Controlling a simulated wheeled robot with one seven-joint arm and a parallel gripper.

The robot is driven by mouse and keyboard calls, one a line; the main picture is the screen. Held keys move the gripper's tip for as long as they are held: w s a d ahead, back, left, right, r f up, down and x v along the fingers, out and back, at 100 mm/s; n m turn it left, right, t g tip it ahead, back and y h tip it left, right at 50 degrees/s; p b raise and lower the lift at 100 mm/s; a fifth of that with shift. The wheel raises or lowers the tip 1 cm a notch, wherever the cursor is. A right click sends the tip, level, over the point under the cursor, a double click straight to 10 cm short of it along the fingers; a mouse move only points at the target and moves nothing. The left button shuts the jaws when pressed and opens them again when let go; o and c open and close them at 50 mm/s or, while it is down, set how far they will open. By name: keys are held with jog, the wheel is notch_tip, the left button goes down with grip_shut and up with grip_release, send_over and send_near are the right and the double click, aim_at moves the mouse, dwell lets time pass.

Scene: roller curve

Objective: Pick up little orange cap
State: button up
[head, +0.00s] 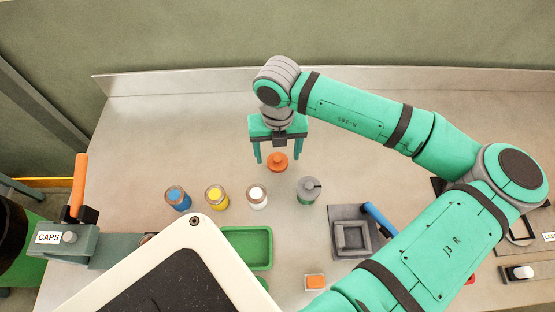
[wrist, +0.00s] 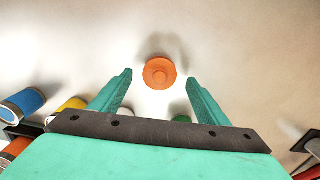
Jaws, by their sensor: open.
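The little orange cap (head: 277,162) is a round orange piece lying on the pale worktop. In the head view it shows just below and between the fingers of my gripper (head: 278,154). In the wrist view the orange cap (wrist: 159,73) lies beyond the fingertips, roughly centred between them and not touched. My gripper (wrist: 158,77) is open, with two green fingers spread wide and nothing between them. How high the fingertips are above the worktop is hard to tell.
Jars with blue (head: 178,198), yellow (head: 216,197) and white (head: 257,197) contents stand left and in front of the cap. A green tray (head: 247,233) and a grey fixture (head: 352,235) lie nearer. The worktop behind is clear.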

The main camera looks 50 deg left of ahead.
jog(key=shift+f, duration=1.15)
jog(key=c, duration=1.1)
jog(key=shift+r, duration=0.15)
